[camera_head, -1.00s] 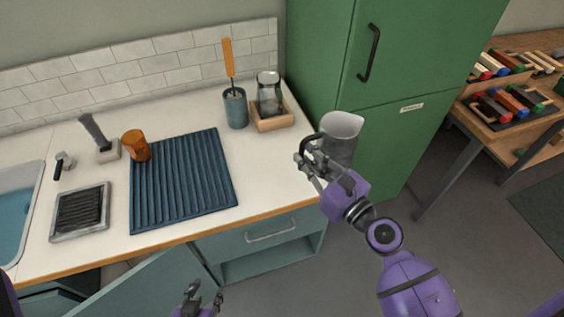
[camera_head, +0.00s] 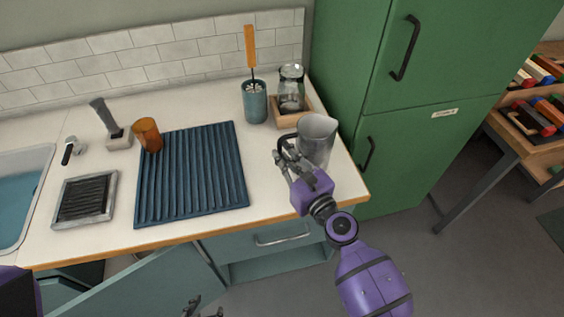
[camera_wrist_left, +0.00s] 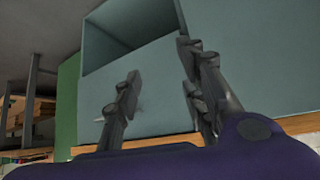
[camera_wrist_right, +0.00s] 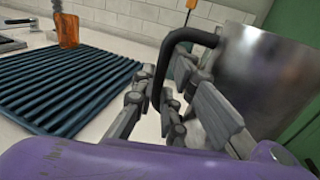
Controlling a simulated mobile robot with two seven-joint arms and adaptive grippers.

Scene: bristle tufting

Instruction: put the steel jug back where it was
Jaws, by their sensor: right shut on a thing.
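The steel jug (camera_head: 318,138) is upright over the right end of the white counter, its black handle facing left. My right gripper (camera_head: 285,160) is shut on that handle. In the right wrist view the jug (camera_wrist_right: 270,75) fills the right side, and the gripper's fingers (camera_wrist_right: 165,105) close around the black handle. Whether the jug's base touches the counter cannot be told. My left gripper (camera_head: 200,308) is low at the bottom edge of the head view. In the left wrist view its fingers (camera_wrist_left: 160,95) are apart and empty, in front of a teal cabinet.
A blue ribbed mat (camera_head: 190,175) lies left of the jug. An orange cup (camera_head: 148,135) stands at its back left corner. The green fridge (camera_head: 400,150) stands right.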

